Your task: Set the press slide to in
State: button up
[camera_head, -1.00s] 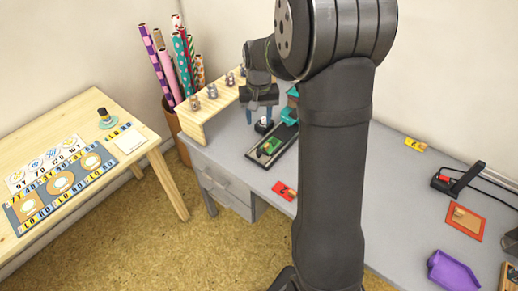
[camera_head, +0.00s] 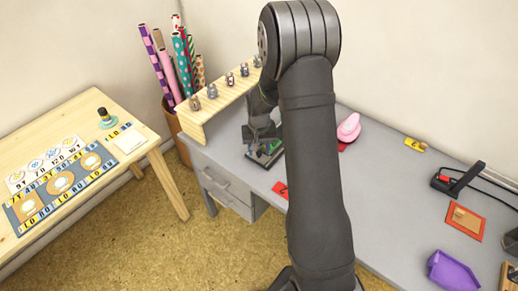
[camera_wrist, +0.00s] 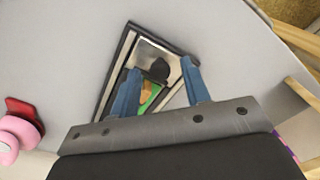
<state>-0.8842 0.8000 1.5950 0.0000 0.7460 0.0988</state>
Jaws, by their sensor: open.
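The press slide is a dark-framed tray (camera_wrist: 108,75) with a pale metal bed, seen in the wrist view. A black knob (camera_wrist: 158,71) stands on it, and a green piece (camera_wrist: 151,97) lies nearer to me. In the head view the slide (camera_head: 252,155) is mostly hidden behind my arm and gripper, with a bit of green showing. My gripper (camera_wrist: 160,84) is open and empty, with its two blue fingers reaching over the tray. In the picture the knob lies between the fingertips; I cannot tell whether they touch it.
A pink rounded object (camera_head: 349,127) stands right of my arm by a red card. Another red card (camera_head: 281,190) lies at the desk's front edge. A wooden shelf (camera_head: 190,125) with small stamps borders the desk's left. A purple tray (camera_head: 453,271) is at far right.

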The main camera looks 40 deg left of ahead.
grip_shut()
jog(key=shift+w, duration=2.25)
grip_release()
notch_tip(320, 180, up, 18)
jog(key=shift+f, duration=0.25)
